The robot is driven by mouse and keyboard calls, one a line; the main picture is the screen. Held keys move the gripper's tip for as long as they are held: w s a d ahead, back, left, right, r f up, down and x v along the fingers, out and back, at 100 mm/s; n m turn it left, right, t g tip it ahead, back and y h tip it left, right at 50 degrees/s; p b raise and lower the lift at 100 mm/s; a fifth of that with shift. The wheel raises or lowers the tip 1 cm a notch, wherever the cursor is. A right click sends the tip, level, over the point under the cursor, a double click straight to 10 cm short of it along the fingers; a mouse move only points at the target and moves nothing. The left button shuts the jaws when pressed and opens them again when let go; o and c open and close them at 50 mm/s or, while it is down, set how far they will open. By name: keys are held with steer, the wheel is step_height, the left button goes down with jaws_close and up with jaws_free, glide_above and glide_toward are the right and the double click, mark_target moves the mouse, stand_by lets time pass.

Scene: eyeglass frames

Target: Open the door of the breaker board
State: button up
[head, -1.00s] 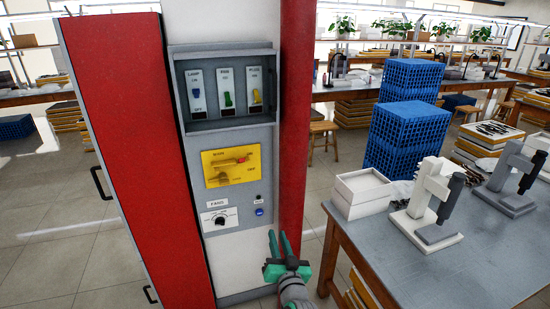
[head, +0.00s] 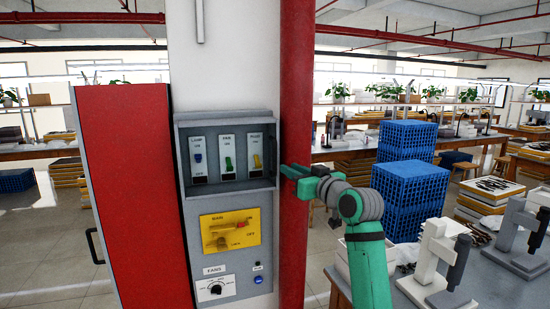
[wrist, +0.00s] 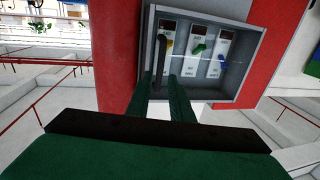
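The breaker board (head: 226,117) is a grey framed box on the white column. Its door looks shut and see-through, and blue, green and yellow switches show inside. In the wrist view the breaker board (wrist: 240,95) appears turned, with a dark bar handle (wrist: 160,52) on the door near the yellow switch. My gripper (head: 284,170) is at the right edge of the board in the head view. In the wrist view my gripper (wrist: 165,76) has its two green fingers apart, with the handle's lower end lined up between the tips. Contact cannot be told.
A yellow main switch plate (head: 230,230) and a fans dial (head: 216,289) sit below the board. A red post (head: 295,100) stands right of it, and a red cabinet (head: 135,190) on the left. A workbench and blue crates (head: 405,180) stand to the right.

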mark_target(276, 157)
steer(key=x, duration=0.3)
steer(key=r+x, duration=0.1)
steer(key=x, duration=0.5)
steer(key=shift+r, duration=0.15)
steer(key=shift+x, duration=0.9)
steer(key=shift+s+d, duration=0.1)
jaws_close()
